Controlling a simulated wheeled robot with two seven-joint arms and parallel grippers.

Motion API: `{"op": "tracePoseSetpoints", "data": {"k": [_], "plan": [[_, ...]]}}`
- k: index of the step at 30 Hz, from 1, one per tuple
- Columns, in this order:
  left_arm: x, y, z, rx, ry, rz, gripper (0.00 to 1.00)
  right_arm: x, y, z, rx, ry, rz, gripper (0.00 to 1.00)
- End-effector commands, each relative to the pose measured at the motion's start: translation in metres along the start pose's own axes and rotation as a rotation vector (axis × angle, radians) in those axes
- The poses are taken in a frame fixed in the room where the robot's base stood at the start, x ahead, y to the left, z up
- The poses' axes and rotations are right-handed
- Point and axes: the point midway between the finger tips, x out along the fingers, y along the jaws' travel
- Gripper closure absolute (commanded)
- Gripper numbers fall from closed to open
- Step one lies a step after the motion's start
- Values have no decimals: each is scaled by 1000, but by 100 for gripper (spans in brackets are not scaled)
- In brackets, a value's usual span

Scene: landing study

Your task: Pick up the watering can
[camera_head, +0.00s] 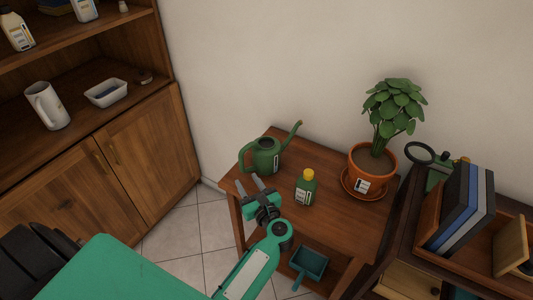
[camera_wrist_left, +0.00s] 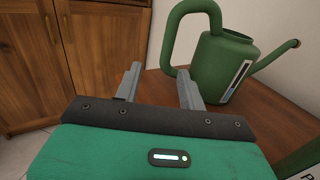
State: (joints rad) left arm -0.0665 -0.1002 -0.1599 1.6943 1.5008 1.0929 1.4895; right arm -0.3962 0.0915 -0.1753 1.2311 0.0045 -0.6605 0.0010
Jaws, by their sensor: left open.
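The green watering can (camera_head: 266,157) stands upright at the back left of a small wooden table (camera_head: 335,222). Its handle is on the left and its spout points up to the right. My left gripper (camera_head: 262,184) is open and empty, just in front of the can at the table's left edge. In the left wrist view the watering can (camera_wrist_left: 220,62) is close beyond the right finger of the gripper (camera_wrist_left: 158,85), with its handle loop above and between the fingers. The handle is not between the jaws as far as I can tell. My right gripper is not in view.
A green bottle with a yellow cap (camera_head: 306,188) stands right of my gripper. A potted plant (camera_head: 372,163) sits on a saucer at the right. A teal dustpan (camera_head: 309,264) lies on the lower shelf. A wooden cabinet (camera_head: 130,165) stands left, beyond clear floor.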

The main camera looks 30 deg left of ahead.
Motion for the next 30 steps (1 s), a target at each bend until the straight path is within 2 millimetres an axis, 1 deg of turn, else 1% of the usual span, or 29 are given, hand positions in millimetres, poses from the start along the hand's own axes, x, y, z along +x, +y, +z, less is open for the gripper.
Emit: {"op": "tracePoseSetpoints", "data": {"k": [1,4,6,11,18,22,25,30], "plan": [[11,0,4,1,-5,1,59,1,1,4,-1,-2,1,50],[25,0,2,3,-3,0,59,6,2,11,-3,-3,2,50],[32,0,2,2,-3,-1,59,8,2,15,-4,-4,3,50],[39,-1,2,2,-1,-1,59,11,3,19,-5,-3,4,50],[65,-8,6,4,-5,-1,59,21,6,44,-9,-10,8,50],[82,-8,5,4,-4,-2,59,24,7,54,-11,-11,9,50],[87,-8,4,2,-2,-1,59,26,8,57,-12,-11,9,50],[88,-8,3,1,-1,-1,59,26,8,58,-12,-10,9,50]]}}
